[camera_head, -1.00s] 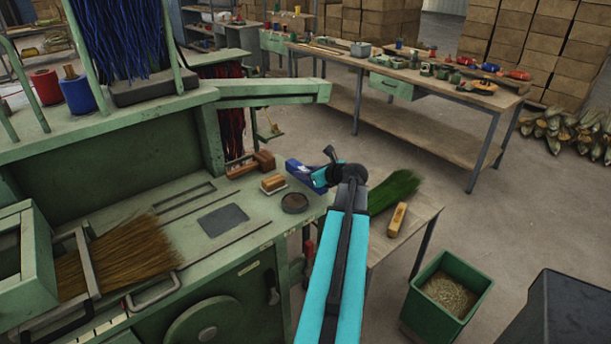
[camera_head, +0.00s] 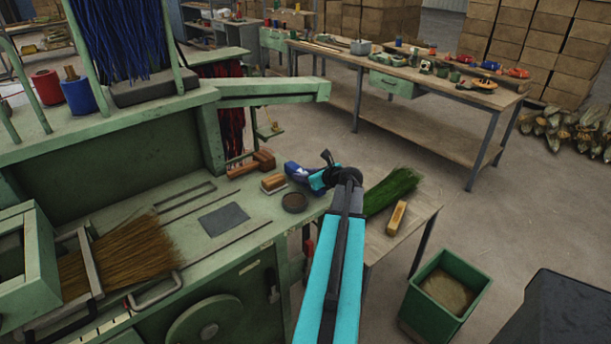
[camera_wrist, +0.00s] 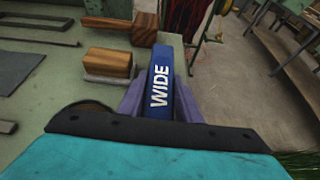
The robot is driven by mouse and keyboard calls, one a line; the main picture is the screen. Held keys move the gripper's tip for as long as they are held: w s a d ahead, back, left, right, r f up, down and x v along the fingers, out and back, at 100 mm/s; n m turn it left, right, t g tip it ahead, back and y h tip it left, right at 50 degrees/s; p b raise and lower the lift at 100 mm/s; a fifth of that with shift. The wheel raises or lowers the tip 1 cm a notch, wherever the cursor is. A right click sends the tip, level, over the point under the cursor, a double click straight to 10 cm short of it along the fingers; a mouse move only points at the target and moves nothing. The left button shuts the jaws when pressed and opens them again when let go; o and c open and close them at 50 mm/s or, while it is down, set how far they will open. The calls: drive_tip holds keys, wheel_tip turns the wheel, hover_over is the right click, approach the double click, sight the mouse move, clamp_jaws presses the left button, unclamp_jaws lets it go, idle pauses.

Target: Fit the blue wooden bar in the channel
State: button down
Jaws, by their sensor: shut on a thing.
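The blue bar (camera_wrist: 160,85), with "WIDE" in white on its upper face, is between the fingers of my gripper (camera_wrist: 160,103) in the wrist view. My gripper is shut on it. In the head view the blue bar (camera_head: 295,172) shows at the right end of the green bench, partly hidden by my gripper (camera_head: 311,179). I cannot tell if it touches the bench. Long narrow slots (camera_head: 187,201) run along the bench top to the left, apart from the bar. I cannot tell which of them is the channel.
A wooden block (camera_head: 273,183), a wooden mallet-like tool (camera_head: 252,164) and a dark round dish (camera_head: 294,202) lie near the bar. A grey plate (camera_head: 222,219) and brown bristles (camera_head: 120,255) are further left. Green bristles (camera_head: 392,190) lie on the side table. A green bin (camera_head: 445,300) stands on the floor.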

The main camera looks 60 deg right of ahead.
drive_tip(key=shift+f, duration=0.55)
drive_tip(key=shift+f, duration=0.1)
drive_tip(key=c, duration=1.3)
unclamp_jaws()
drive_tip(key=b+v, duration=0.2)
drive_tip(key=v, duration=1)
